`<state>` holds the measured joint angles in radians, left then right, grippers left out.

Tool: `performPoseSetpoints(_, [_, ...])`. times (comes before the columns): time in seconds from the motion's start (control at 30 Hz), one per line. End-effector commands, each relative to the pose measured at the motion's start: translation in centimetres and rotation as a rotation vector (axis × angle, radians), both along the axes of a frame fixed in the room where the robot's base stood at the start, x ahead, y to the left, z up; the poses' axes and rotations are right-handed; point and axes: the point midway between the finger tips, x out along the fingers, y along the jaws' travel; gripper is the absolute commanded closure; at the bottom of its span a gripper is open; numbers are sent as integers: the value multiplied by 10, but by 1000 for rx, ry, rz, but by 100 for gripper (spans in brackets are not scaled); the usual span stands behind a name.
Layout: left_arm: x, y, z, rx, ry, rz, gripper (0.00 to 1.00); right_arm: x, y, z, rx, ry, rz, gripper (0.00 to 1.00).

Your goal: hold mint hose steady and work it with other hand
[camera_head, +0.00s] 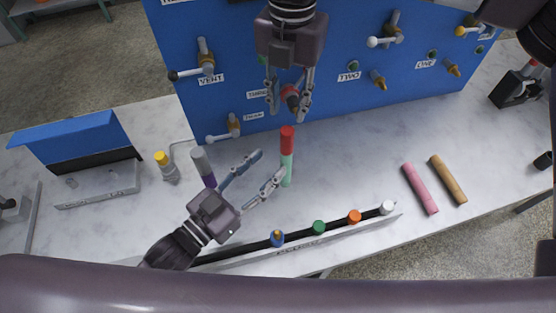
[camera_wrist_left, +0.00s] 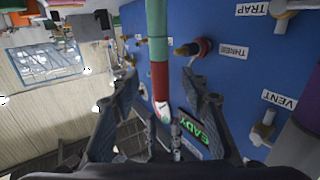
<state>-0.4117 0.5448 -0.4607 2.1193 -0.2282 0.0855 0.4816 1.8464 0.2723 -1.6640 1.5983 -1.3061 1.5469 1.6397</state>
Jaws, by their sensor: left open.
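The mint hose (camera_head: 287,170) has a red end (camera_head: 287,138) and stands up from the table in front of the blue panel. In the left wrist view the mint hose (camera_wrist_left: 157,20) appears between my spread fingers, its red end towards the middle. My left gripper (camera_head: 270,164) is open beside the hose, one fingertip overlapping its mint part; I cannot tell whether it touches. My right gripper (camera_head: 289,106) points down above the red end, its fingers apart with nothing held. A red-ringed fitting (camera_wrist_left: 205,48) by the label THREE is on the panel.
A purple hose with a grey end (camera_head: 202,164) stands left of my left gripper. A rail with coloured caps (camera_head: 318,228) lies along the front. Pink (camera_head: 420,188) and tan (camera_head: 448,179) hoses lie at right. Valve handles (camera_head: 205,60) jut from the panel.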

Motion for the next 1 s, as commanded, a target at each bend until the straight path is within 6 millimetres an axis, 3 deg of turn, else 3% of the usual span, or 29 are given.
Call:
performPoseSetpoints(0.3, [0, 0, -62, 3, 0, 2, 58, 0, 0, 0, 0, 0, 0, 71])
performPoseSetpoints(0.7, [50, -41, -61, 0, -4, 0, 58, 0, 0, 0, 0, 0, 0, 71])
performPoseSetpoints(1.0, [58, -48, -61, 2, -3, -1, 58, 0, 0, 0, 0, 0, 0, 71])
